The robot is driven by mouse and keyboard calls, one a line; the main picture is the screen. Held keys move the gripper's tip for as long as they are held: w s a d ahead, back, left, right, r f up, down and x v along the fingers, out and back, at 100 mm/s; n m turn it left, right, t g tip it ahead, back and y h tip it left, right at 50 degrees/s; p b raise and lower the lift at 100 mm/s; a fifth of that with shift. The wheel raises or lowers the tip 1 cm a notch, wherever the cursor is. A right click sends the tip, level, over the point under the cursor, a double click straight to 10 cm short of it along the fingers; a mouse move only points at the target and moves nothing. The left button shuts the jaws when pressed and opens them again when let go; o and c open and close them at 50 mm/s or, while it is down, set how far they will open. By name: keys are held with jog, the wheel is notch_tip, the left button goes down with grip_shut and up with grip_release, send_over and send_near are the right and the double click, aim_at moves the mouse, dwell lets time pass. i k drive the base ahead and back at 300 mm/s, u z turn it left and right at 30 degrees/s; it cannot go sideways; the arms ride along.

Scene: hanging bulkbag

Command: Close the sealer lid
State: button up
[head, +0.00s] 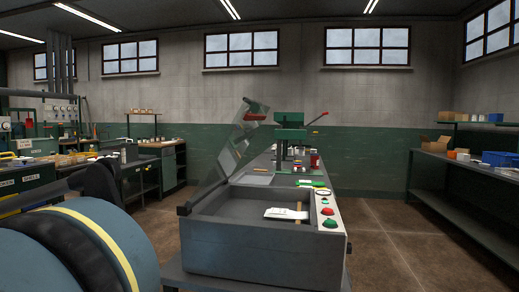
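The sealer (262,245) is a grey open-topped box standing in front of me, right of centre. Its lid (226,150) is a see-through panel raised at a steep tilt from the box's left side, so the lid is open. The lid's top edge is near a red and green piece (256,112); I cannot tell whether that belongs to the lid. A white packet (286,213) lies inside the box beside a tan strip. Red and green buttons (329,217) sit on the white right-hand panel. My gripper is not in view; only part of my arm shows at lower left.
A long bench behind the sealer carries a green press (290,130) with a red-tipped lever. A dark shelf table (460,175) with blue bins stands at right. Workbenches line the left. The brown floor (385,225) right of the sealer is clear.

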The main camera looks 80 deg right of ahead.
aim_at(256, 107)
jog(key=z, duration=3.1)
jog(key=k, duration=0.9)
jog(key=u, duration=0.1)
jog(key=i, duration=0.9)
jog(key=z, duration=0.05)
